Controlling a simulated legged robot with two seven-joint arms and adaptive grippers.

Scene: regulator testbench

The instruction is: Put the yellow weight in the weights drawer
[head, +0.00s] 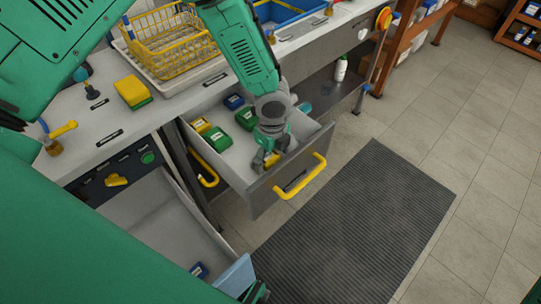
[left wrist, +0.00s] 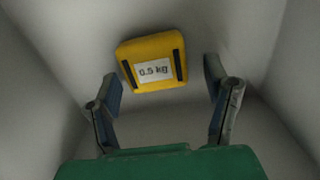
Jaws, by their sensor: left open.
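The yellow weight (left wrist: 152,70), labelled 0.5 kg, lies on the light floor of an open drawer. My left gripper (left wrist: 163,100) reaches down into the drawer (head: 262,204). In the left wrist view its two fingers are spread apart, with the weight just beyond and between their tips. No finger visibly grips it.
Green weights (head: 247,119), a blue one (head: 234,102) and yellow-green ones (head: 217,139) lie farther back in the drawer. A wire basket (head: 172,42) and a sponge (head: 132,91) stand on the bench.

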